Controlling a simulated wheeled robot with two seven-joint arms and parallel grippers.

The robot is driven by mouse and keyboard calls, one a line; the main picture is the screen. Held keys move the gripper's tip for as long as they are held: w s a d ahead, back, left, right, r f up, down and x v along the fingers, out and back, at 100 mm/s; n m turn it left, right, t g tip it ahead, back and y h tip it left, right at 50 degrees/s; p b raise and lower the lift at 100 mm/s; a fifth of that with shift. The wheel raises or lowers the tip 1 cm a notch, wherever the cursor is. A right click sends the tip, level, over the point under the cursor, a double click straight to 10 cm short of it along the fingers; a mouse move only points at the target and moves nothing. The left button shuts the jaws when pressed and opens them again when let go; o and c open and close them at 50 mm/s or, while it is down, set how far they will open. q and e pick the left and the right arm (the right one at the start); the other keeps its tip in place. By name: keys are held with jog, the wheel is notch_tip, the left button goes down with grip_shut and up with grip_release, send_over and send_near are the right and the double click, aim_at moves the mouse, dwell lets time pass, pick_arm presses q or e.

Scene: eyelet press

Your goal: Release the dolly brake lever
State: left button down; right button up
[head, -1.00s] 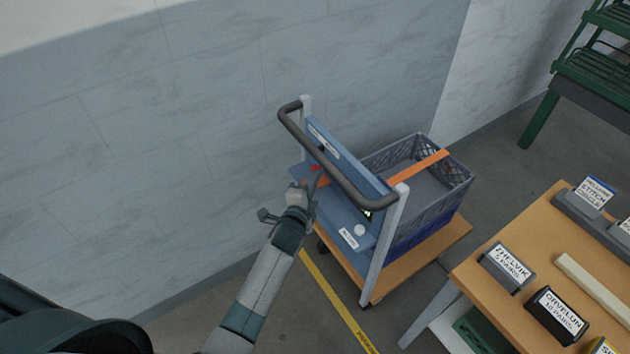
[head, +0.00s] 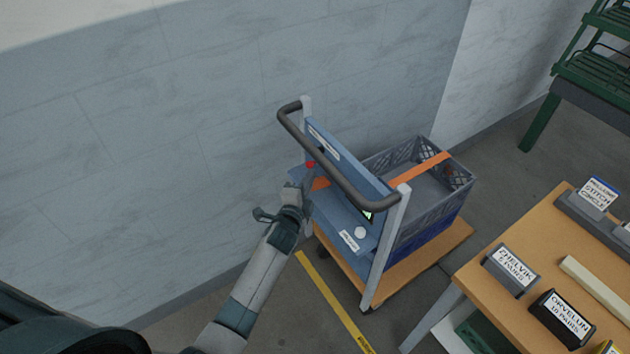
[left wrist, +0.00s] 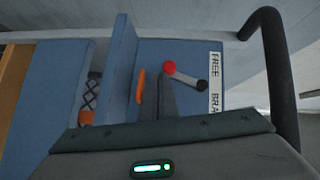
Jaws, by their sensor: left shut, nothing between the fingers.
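The dolly (head: 449,237) stands by the wall with a dark push handle and a blue panel. The brake lever's red knob (head: 310,165) shows at the panel's left end. My right gripper is not in view.
The dark handle bar (head: 335,170) arches close beside my left gripper. A grey-blue crate (head: 462,178) with an orange strap (head: 420,168) rides on the dolly. A wooden table (head: 485,310) with labelled blocks stands at right. Floor with a yellow line (head: 333,300) is open in front.

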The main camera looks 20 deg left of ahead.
pick_arm(q)
jog(key=shift+s, duration=0.1)
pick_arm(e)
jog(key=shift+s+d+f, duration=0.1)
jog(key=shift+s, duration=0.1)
